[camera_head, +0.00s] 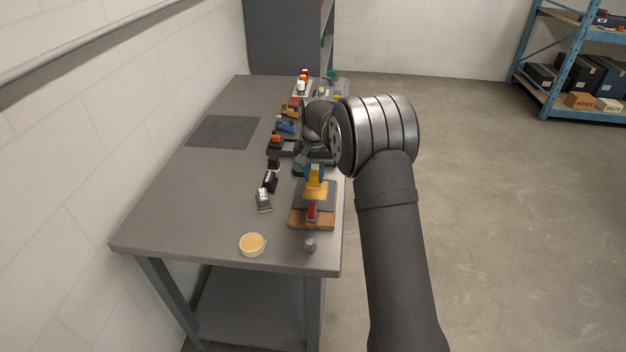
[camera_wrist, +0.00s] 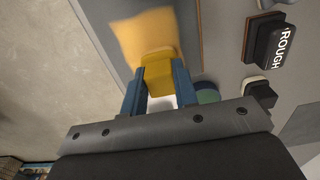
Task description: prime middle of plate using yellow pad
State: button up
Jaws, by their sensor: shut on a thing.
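My gripper (camera_wrist: 160,78) has its two blue fingers shut on the yellow pad (camera_wrist: 158,68). In the head view the yellow pad (camera_head: 315,180) is at the grey plate (camera_head: 300,197), toward its far part. In the wrist view the plate (camera_wrist: 98,14) carries a yellow-orange patch (camera_wrist: 140,32) just beyond the pad. The pad looks at or very close to the plate's surface; I cannot tell whether it touches. Part of the plate behind the pad is hidden.
The plate lies on a wooden board (camera_head: 298,225) with a red clamp (camera_head: 312,211) at its near end. A black block marked ROUGH (camera_wrist: 275,45) stands beside it. A round yellow tin (camera_head: 252,244) is near the front edge. The table's left side is mostly clear around a dark mat (camera_head: 222,132).

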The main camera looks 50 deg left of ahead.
jog(key=shift+w+a, duration=0.9)
jog(key=shift+w+d, duration=0.2)
jog(key=shift+w, duration=0.05)
jog(key=shift+s+d, duration=0.1)
jog(key=shift+d, duration=0.2)
jog(key=shift+s+d, duration=2.7)
jog(key=shift+s, duration=0.05)
jog(key=shift+w+a, duration=2.85)
jog(key=shift+w+a+r, duration=0.1)
jog(key=shift+r, duration=0.1)
notch_tip(320, 180, up, 8)
jog(key=shift+f, duration=0.15)
